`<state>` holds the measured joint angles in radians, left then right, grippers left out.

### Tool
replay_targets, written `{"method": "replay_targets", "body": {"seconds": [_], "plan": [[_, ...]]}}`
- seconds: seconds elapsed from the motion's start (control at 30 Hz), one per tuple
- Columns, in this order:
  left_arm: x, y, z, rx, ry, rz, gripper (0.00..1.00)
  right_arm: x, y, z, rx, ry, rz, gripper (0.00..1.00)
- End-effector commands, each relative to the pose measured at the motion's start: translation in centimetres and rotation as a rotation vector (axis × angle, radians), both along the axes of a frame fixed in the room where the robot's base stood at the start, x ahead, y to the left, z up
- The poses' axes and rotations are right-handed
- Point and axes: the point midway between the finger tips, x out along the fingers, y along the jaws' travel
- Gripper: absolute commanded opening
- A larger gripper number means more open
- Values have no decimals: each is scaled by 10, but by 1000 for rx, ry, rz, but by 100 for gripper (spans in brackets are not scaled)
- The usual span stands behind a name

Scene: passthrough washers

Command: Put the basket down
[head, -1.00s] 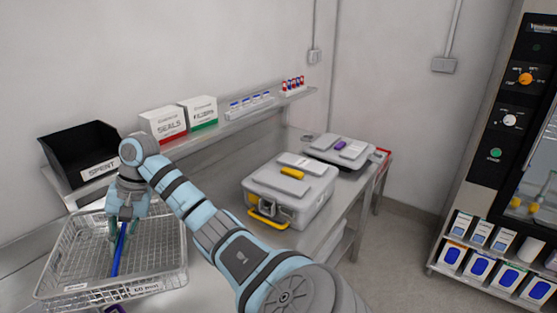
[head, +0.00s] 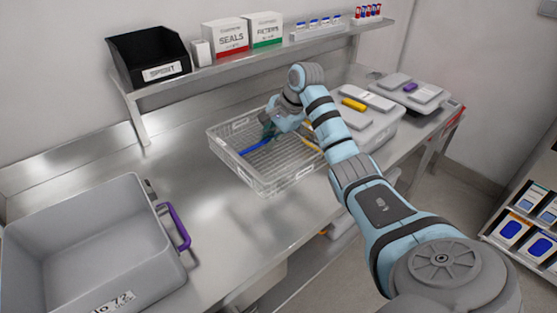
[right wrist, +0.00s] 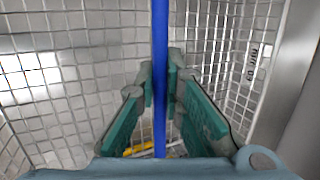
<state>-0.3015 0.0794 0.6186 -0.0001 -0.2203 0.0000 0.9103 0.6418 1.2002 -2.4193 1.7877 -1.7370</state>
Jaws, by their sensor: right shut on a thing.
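The wire-mesh basket (head: 283,180) is over the metal counter, in the middle of the head view. Its blue handle bar (head: 256,146) runs across its top. My right gripper (head: 268,134) is shut on this bar; in the right wrist view the blue bar (right wrist: 160,60) passes between the two green finger pads (right wrist: 160,92). My left gripper is not in view.
A grey open bin (head: 85,215) with a purple handle (head: 174,226) stands at the left. Bare counter (head: 165,165) lies between bin and basket. A shelf (head: 225,62) runs behind.

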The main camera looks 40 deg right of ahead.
Motion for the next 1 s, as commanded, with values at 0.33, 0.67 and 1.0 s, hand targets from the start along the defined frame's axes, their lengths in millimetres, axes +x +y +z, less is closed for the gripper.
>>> {"method": "replay_targets", "body": {"seconds": [0.33, 0.67, 1.0], "plan": [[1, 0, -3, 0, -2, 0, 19, 0, 0, -80, 1, 0, 2, 0], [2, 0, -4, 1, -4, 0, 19, 1, 0, -108, -1, -4, 3, 0], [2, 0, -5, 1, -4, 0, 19, 0, 0, -110, -1, -2, 4, 28]]}}
